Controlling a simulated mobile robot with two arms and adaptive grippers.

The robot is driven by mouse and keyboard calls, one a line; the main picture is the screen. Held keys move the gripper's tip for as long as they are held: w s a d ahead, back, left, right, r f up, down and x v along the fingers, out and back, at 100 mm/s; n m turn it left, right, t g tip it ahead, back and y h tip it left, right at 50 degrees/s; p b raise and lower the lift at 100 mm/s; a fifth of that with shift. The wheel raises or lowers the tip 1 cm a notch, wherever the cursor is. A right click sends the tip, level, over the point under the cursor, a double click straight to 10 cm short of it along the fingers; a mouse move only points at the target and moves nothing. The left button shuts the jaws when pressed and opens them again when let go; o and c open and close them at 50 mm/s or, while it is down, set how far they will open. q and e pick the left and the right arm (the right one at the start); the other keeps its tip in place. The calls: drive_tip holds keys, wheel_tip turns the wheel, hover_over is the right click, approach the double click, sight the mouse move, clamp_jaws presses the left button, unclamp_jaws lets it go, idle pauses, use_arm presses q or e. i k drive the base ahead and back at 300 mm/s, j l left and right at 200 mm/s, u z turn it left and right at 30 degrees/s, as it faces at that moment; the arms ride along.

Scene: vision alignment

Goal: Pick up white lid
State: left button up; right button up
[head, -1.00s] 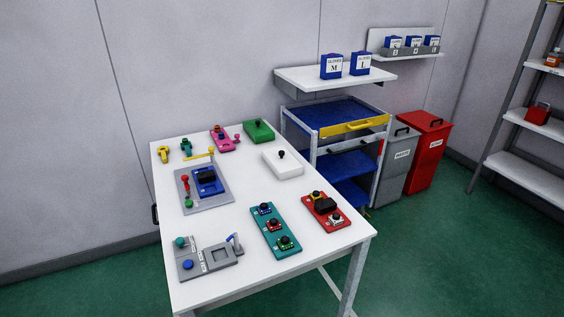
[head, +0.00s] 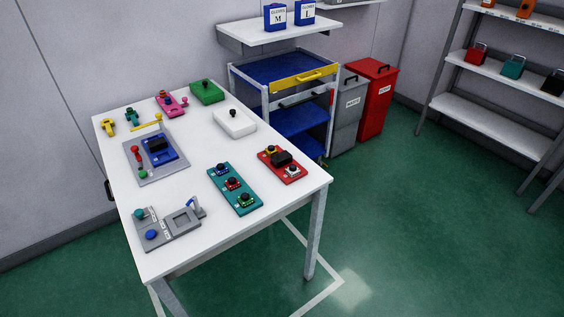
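The white lid (head: 234,123) lies on the white table (head: 189,203) near its back right edge. It is a flat white rectangular piece with a small black knob on top. Nothing covers it. A green block (head: 207,92) with a black knob lies behind it to the left, apart from it. Neither of my grippers shows in the head view.
On the table are a grey fixture with a blue part (head: 157,152), a teal board (head: 235,188), a red board (head: 282,163), a pink board (head: 172,104) and a grey fixture (head: 170,229). A blue-shelved cart (head: 283,68) and bins (head: 374,98) stand behind. Green floor (head: 420,220) at right is clear.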

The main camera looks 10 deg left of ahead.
sight(237, 125)
drive_tip(key=i+l+z, duration=0.7)
drive_tip(key=i, duration=0.2)
drive_tip(key=i+z, duration=0.3)
drive_tip(key=i, duration=0.15)
drive_tip(key=i+z, duration=0.35)
drive_tip(key=i, duration=0.15)
drive_tip(key=i+u, duration=0.35)
drive_tip(key=i+l+u, duration=0.1)
drive_tip(key=i+u, duration=0.3)
drive_tip(key=i+l+u, duration=0.35)
drive_tip(key=i, duration=0.15)
drive_tip(key=j, duration=0.1)
